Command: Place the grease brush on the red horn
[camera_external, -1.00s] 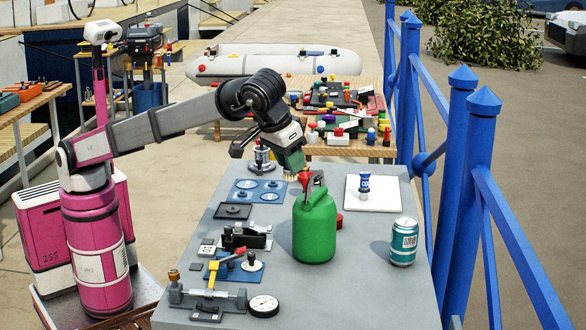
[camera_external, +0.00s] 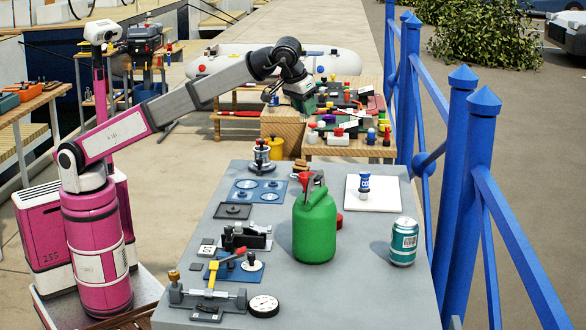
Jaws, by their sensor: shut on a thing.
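My gripper (camera_external: 303,108) is raised behind the grey table, in front of or over the cluttered wooden table. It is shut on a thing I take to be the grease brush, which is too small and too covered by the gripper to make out. I cannot single out the red horn for certain. A red part (camera_external: 306,180) shows at the top of the green can (camera_external: 314,232), and a round red thing (camera_external: 338,221) is partly hidden behind that can.
A small brown thing (camera_external: 300,166) is at the grey table's (camera_external: 345,290) far edge. A blue-and-white bottle (camera_external: 364,184) stands on a white board (camera_external: 385,198). A teal can (camera_external: 403,241) stands front right. Tools crowd the left side. A blue railing (camera_external: 472,170) runs along the right.

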